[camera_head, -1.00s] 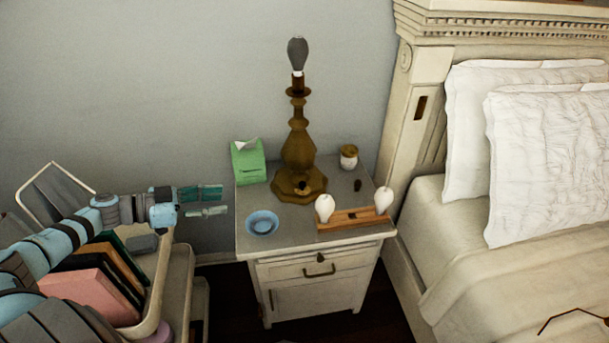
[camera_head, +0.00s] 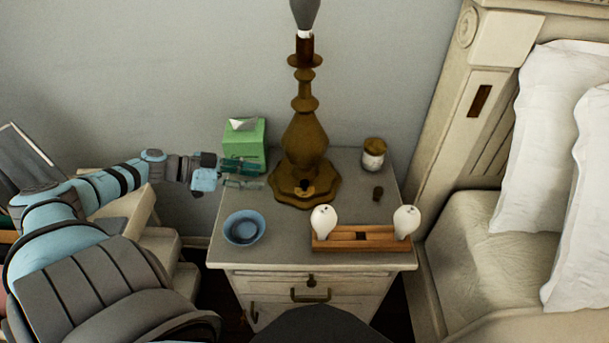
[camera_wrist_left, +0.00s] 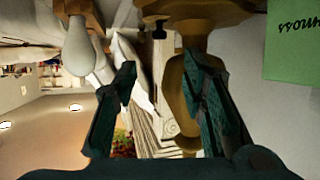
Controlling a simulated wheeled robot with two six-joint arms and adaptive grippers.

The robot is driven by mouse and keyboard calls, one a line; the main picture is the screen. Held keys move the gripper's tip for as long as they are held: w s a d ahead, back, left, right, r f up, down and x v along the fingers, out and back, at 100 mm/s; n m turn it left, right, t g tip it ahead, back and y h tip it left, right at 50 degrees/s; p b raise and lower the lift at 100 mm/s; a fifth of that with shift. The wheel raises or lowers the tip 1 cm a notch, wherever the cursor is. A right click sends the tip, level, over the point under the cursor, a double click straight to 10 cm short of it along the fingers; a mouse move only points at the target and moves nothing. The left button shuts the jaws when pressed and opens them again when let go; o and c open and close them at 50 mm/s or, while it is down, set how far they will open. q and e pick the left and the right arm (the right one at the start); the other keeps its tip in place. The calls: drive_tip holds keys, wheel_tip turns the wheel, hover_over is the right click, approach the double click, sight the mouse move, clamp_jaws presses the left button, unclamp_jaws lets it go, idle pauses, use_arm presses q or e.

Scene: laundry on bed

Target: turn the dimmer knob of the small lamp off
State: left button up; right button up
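The bronze lamp (camera_head: 303,145) stands upright near the back of the nightstand, its top cut off by the frame edge. A small knob (camera_head: 304,188) shows low on the front of its base. In the left wrist view the lamp (camera_wrist_left: 178,85) appears upside down, partly behind a finger. My left gripper (camera_head: 263,175) is just left of the lamp base, in front of the green tissue box, with its fingers apart and nothing between them. The spread fingers also show in the left wrist view (camera_wrist_left: 160,67). I cannot see whether a finger touches the base. My right gripper is out of view.
The nightstand (camera_head: 285,246) also holds a blue bowl (camera_head: 244,228), a green tissue box (camera_head: 246,137), a lidded jar (camera_head: 373,155), a small dark object (camera_head: 378,193), and a wooden holder (camera_head: 355,239) with two white bulbs. The bed (camera_head: 475,240) is at right.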

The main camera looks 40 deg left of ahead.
use_arm(q)
drive_tip(key=b, duration=0.6)
approach(304, 182)
drive_tip(key=shift+w+d+f, duration=0.55)
drive_tip(key=shift+w+f, duration=0.25)
drive_tip(key=shift+f, duration=0.15)
drive_tip(key=x, duration=0.1)
drive_tip(key=b+x, duration=0.1)
drive_tip(key=x, duration=0.3)
drive_tip(key=shift+w+d+r, duration=0.1)
drive_tip(key=shift+w+r, duration=0.1)
drive_tip(key=shift+r, duration=0.15)
drive_tip(key=shift+w+d+f, duration=0.15)
drive_tip(key=shift+w+d, duration=0.2)
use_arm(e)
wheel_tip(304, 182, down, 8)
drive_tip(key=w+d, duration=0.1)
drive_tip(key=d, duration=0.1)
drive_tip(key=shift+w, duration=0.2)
use_arm(q)
drive_tip(key=shift+c, duration=0.3)
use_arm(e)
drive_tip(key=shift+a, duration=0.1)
use_arm(q)
clamp_jaws()
